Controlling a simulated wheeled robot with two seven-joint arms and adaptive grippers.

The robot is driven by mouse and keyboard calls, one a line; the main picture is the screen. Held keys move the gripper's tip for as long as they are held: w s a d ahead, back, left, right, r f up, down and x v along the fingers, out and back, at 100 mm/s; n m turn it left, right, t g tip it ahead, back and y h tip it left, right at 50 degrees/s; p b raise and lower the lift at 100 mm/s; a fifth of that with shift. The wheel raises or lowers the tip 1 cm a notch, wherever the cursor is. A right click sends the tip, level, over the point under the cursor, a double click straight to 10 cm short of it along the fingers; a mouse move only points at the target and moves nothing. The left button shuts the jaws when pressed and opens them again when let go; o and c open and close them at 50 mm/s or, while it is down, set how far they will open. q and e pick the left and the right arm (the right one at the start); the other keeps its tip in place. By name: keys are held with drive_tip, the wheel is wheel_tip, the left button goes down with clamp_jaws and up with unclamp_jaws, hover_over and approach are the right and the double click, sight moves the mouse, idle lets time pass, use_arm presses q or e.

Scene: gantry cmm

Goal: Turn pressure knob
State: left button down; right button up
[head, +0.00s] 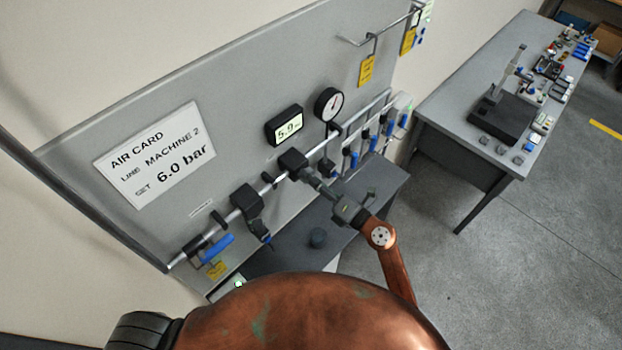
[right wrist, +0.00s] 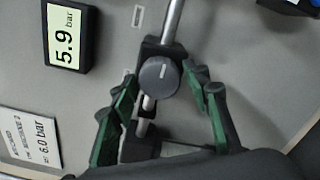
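The pressure knob (right wrist: 159,76) is a round dark grey cap with a white index line, on a black regulator body on a metal pipe. In the head view the black regulator (head: 292,160) is on the wall panel, and my gripper hides the knob's face. My right gripper (head: 312,180) points at it from the front right. In the right wrist view my right gripper (right wrist: 163,90) is open, its green pads spread on either side of the knob, with gaps visible. The digital display (head: 289,126) reads 5.9 bar, also in the right wrist view (right wrist: 68,36). My left gripper is not in view.
A card (head: 160,158) reads set 6.0 bar. A dial gauge (head: 329,104), a black filter unit (head: 247,200) and a blue lever (head: 217,246) are on the panel. A dark shelf (head: 300,262) lies below. A grey workbench (head: 462,90) with tools stands at right.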

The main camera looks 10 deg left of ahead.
drive_tip(key=shift+o, duration=0.9)
drive_tip(key=v, duration=1.2)
